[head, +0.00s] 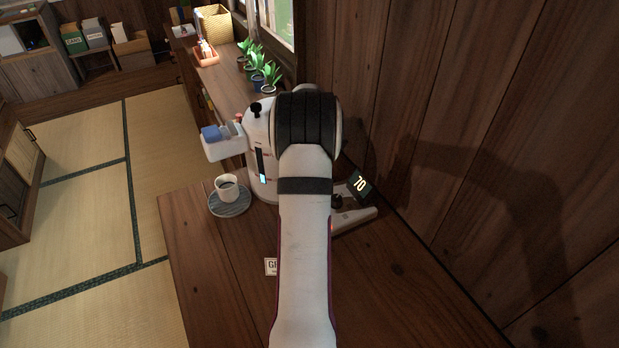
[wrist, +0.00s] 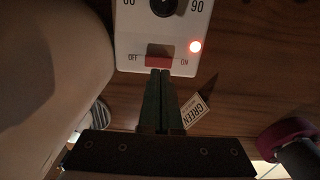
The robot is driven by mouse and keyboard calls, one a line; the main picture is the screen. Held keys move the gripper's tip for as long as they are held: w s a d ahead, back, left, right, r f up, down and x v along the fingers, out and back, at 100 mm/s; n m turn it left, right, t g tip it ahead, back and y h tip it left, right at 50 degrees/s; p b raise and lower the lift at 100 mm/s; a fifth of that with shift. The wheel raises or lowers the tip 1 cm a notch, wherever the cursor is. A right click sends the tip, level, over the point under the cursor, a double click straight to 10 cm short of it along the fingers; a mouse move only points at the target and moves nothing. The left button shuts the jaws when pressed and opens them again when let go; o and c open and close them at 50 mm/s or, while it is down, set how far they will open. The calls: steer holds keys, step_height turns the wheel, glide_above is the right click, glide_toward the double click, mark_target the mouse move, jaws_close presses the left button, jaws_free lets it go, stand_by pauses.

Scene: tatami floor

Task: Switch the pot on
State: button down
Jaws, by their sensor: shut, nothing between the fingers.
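The white pot (head: 257,127) with a black knob stands on the wooden counter in the head view, partly hidden by my arm; a blue light strip glows on its front. Its control base (head: 352,218) shows right of my arm, near a display (head: 360,184) reading 70. In the wrist view, the white control panel (wrist: 128,45) has a black dial (wrist: 163,5), a red switch (wrist: 158,63) between OFF and ON, and a lit red lamp (wrist: 195,46). My gripper (wrist: 160,74) is shut and empty, its tips at the switch's lower edge; contact is unclear.
A cup of dark liquid (head: 227,186) sits on a blue-grey saucer (head: 229,204) left of the pot. A card reading GREEN (wrist: 194,110) lies beside the fingers. Potted plants (head: 262,68) line the window side. The wooden wall is close on the right.

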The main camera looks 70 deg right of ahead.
step_height(320, 180, up, 10)
steer(key=shift+r, duration=0.15)
steer(key=shift+w+d, duration=0.4)
steer(key=shift+w, duration=0.1)
step_height(320, 180, down, 14)
steer(key=shift+f, duration=0.1)
stand_by(0.4)
